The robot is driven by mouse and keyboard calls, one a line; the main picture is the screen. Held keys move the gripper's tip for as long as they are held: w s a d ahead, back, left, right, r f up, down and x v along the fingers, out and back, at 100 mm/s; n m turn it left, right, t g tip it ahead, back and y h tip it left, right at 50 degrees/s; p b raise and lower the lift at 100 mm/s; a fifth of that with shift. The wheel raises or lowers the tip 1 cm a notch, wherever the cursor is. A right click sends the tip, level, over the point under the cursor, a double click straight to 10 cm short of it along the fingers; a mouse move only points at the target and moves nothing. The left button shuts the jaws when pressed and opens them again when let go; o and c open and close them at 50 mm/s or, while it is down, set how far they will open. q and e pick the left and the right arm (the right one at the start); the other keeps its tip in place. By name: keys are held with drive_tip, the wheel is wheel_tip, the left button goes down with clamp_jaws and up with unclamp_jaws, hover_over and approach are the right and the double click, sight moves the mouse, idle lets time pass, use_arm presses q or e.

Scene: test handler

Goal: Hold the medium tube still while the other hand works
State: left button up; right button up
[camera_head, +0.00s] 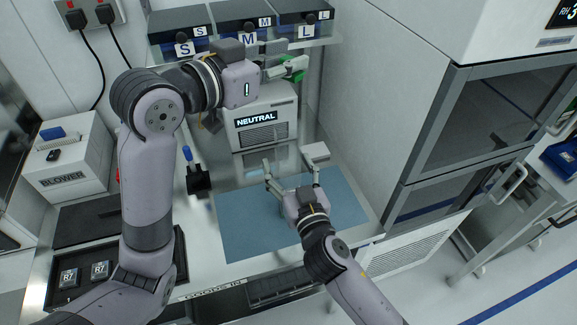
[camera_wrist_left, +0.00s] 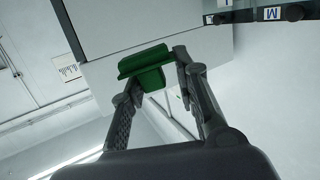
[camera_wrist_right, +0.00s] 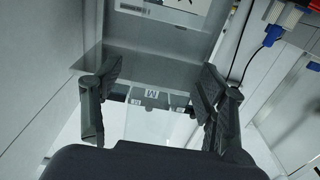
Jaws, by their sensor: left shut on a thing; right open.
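My left gripper (camera_head: 284,62) is raised beside the shelf of lettered boxes. It is shut on a green piece (camera_head: 297,64), which also shows between the fingers in the left wrist view (camera_wrist_left: 148,62). I cannot tell whether this piece belongs to the medium tube; no tube can be clearly made out. My right gripper (camera_head: 291,170) is open and empty, lower down over the blue mat (camera_head: 235,228). In the right wrist view its fingers (camera_wrist_right: 160,76) stand wide apart, with a small M label (camera_wrist_right: 153,93) visible between them.
Black boxes marked S, M and L (camera_head: 248,38) stand on the shelf. Below is a NEUTRAL unit (camera_head: 266,120). A small grey block (camera_head: 315,152) is behind the right gripper. A tall white cabinet (camera_head: 375,100) bounds the right; a BLOWER box (camera_head: 70,180) stands left. The mat's left part is clear.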

sight(291, 81)
drive_tip(key=shift+c, duration=0.6)
drive_tip(key=c, duration=1.1)
drive_tip(key=shift+c, duration=0.2)
use_arm(q)
drive_tip(key=w+d+f+n+t+y, duration=0.1)
drive_tip(key=w+f+n+t+y, duration=0.35)
drive_tip(key=f+y, duration=0.2)
drive_tip(key=s+r+n+y, duration=0.1)
drive_tip(key=n+y, duration=0.1)
drive_tip(key=y, duration=0.1)
drive_tip(key=s+r+n+y, duration=0.1)
drive_tip(key=s+n+y, duration=0.1)
drive_tip(key=y, duration=0.1)
drive_tip(key=s+r+n+y, duration=0.1)
drive_tip(key=n+y, duration=0.1)
drive_tip(key=y, duration=0.1)
drive_tip(key=shift+s+a+g+y, duration=0.15)
drive_tip(key=shift+s+g+y, duration=0.1)
drive_tip(key=shift+s, duration=0.1)
drive_tip(key=shift+s+a+r+n+y, duration=0.15)
drive_tip(key=shift+s+r+n+y, duration=0.05)
drive_tip(key=shift+s+n+y, duration=0.2)
